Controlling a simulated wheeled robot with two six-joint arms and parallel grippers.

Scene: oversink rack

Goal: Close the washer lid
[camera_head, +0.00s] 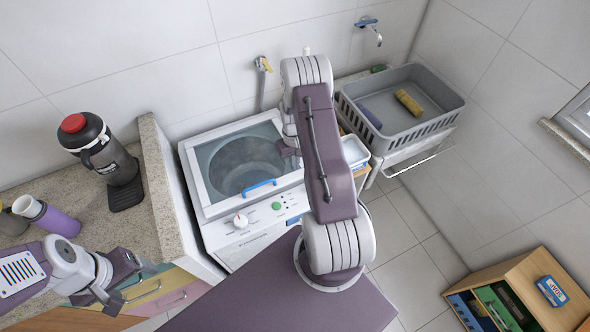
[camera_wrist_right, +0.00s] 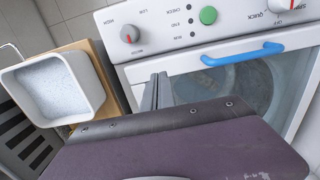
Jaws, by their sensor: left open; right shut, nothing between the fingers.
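The white washer (camera_head: 232,235) stands in the middle, with its control panel facing me. Its lid (camera_head: 195,168) is a white frame around a clear pane, with a blue handle (camera_head: 260,187) at the front edge. The lid appears to lie flat over the drum; the handle also shows beside the panel in the right wrist view (camera_wrist_right: 243,55). My right gripper (camera_head: 290,150) is shut and empty over the lid's right side; part of it is hidden by my arm. Its fingers show in the right wrist view (camera_wrist_right: 158,92). My left gripper (camera_head: 138,283) is open and empty at lower left, by the counter drawers.
A grey basket (camera_head: 440,110) stands at right. A white tub (camera_wrist_right: 52,88) sits beside the washer.

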